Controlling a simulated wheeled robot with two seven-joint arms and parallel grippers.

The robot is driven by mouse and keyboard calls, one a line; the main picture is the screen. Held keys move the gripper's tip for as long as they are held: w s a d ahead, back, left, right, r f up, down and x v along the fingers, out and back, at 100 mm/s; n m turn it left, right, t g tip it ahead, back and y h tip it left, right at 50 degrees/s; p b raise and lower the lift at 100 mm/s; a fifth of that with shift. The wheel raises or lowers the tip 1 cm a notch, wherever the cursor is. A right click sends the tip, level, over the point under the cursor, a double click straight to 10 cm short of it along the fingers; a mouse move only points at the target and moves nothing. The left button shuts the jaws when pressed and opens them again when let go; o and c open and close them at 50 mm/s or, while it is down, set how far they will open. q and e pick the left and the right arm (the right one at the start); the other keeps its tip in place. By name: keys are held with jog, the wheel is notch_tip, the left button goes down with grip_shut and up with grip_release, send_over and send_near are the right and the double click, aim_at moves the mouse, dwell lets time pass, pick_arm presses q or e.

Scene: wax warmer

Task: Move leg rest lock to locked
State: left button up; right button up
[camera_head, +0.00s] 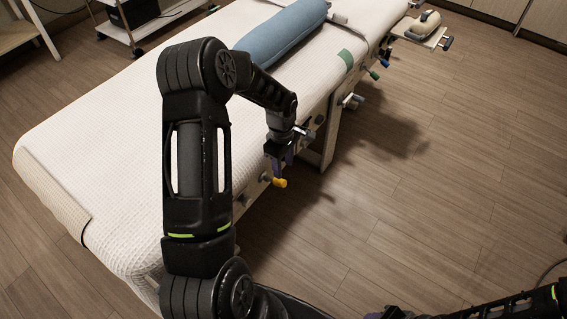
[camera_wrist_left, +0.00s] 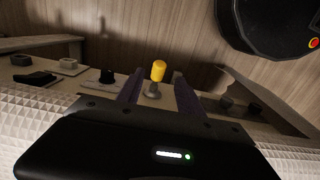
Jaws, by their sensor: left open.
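A yellow-tipped lever (camera_head: 280,183) sticks out from the side of the treatment bed. I see no label, so I cannot tell for certain that it is the leg rest lock. My left gripper (camera_head: 275,168) is right at this lever, above the bed's side edge, and partly hides it. In the left wrist view the yellow tip (camera_wrist_left: 158,70) shows between the two open purple fingers, with a grey stem below it; contact cannot be told. My right gripper (camera_head: 385,313) is cut off at the bottom edge, and its fingers do not show clearly.
The white bed (camera_head: 110,130) bears a blue bolster (camera_head: 285,35). Other controls along its side include a blue knob (camera_head: 384,62), a green knob (camera_head: 374,75) and a black knob (camera_wrist_left: 106,76). A side tray (camera_head: 420,36) juts out farther back. The wooden floor (camera_head: 450,180) is clear.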

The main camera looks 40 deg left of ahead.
aim_at(284, 182)
pick_arm(q)
jog(key=shift+d+f+b, duration=0.15)
jog(key=shift+f+b, duration=2.2)
jog(key=shift+f, duration=1.85)
jog(key=shift+r, duration=0.15)
jog(key=shift+f+b, duration=0.3)
jog(key=shift+c, duration=0.4)
